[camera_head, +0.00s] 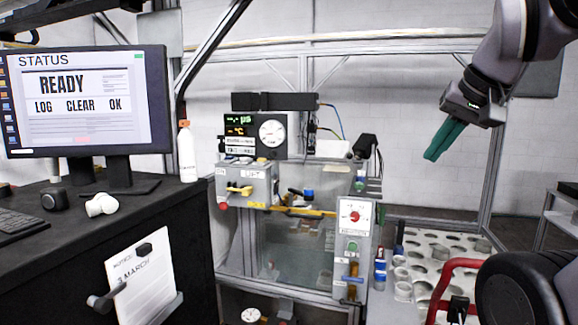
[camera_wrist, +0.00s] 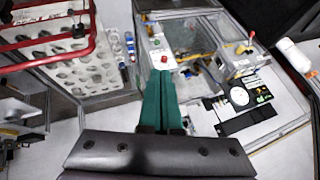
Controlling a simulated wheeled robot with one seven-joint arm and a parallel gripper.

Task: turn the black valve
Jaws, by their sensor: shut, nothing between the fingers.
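My gripper (camera_head: 432,156) is at the upper right of the head view, high in the air and apart from the bench. Its green fingers are together and empty; the wrist view shows them side by side (camera_wrist: 161,76). I cannot clearly pick out the black valve. The glass-walled test rig (camera_head: 290,245) carries small fittings. A small black fitting with a blue part (camera_head: 301,193) sits at its middle, and a black cylindrical part (camera_head: 364,146) stands at its upper right corner. Either is too small to identify surely.
The rig also has a yellow handle (camera_head: 240,190), a red knob (camera_head: 355,217) and a round gauge (camera_head: 272,133). A monitor (camera_head: 85,100) and a white bottle (camera_head: 186,152) stand on the dark desk at left. A perforated white tray (camera_head: 425,255) lies at right, beside a red tubular frame (camera_head: 443,285).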

